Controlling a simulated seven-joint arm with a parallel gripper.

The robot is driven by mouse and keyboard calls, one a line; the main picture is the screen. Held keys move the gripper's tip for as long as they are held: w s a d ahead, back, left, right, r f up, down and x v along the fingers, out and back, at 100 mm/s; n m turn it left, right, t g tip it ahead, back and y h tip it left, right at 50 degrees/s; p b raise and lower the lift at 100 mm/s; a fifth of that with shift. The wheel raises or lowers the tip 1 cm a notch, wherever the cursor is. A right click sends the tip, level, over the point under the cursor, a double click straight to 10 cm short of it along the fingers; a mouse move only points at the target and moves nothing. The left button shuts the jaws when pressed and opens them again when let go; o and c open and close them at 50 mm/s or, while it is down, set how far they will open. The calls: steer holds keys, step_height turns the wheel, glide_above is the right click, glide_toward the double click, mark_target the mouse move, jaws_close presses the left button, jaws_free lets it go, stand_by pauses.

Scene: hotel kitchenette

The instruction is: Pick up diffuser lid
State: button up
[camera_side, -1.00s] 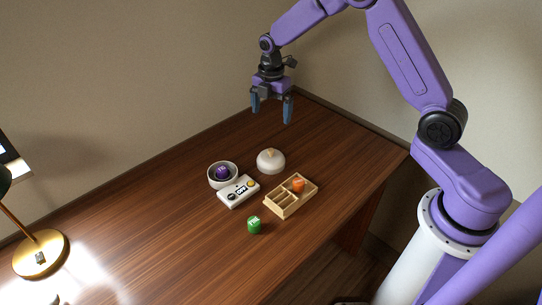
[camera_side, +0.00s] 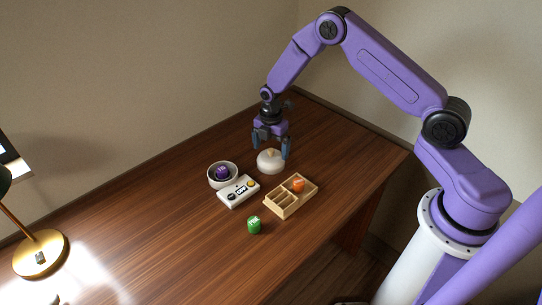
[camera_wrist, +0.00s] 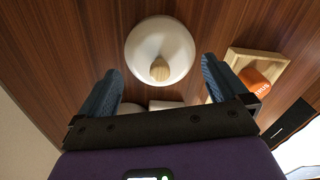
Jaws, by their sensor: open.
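The diffuser lid (camera_side: 270,163) is a white dome with a small wooden knob, resting on the table. The wrist view shows the lid (camera_wrist: 146,40) from above, its knob toward my fingers. My gripper (camera_side: 270,147) is open and empty, just above and partly behind the lid. In the wrist view its two fingers (camera_wrist: 158,82) are spread wide, with the lid ahead between their tips. A white round bowl (camera_side: 212,182), which looks like the diffuser base, stands to the left with a purple capsule (camera_side: 222,172) in it.
A white control box (camera_side: 238,192) with buttons lies beside the bowl. A wooden divided tray (camera_side: 283,207) holding an orange capsule (camera_side: 298,185) is right of the lid. A green capsule (camera_side: 254,225) stands in front. A brass lamp (camera_side: 42,262) is far left. The right of the table is clear.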

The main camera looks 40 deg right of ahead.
mark_target(271, 157)
steer(key=shift+f, duration=1.2)
steer(key=c, duration=0.8)
steer(key=shift+r, duration=0.1)
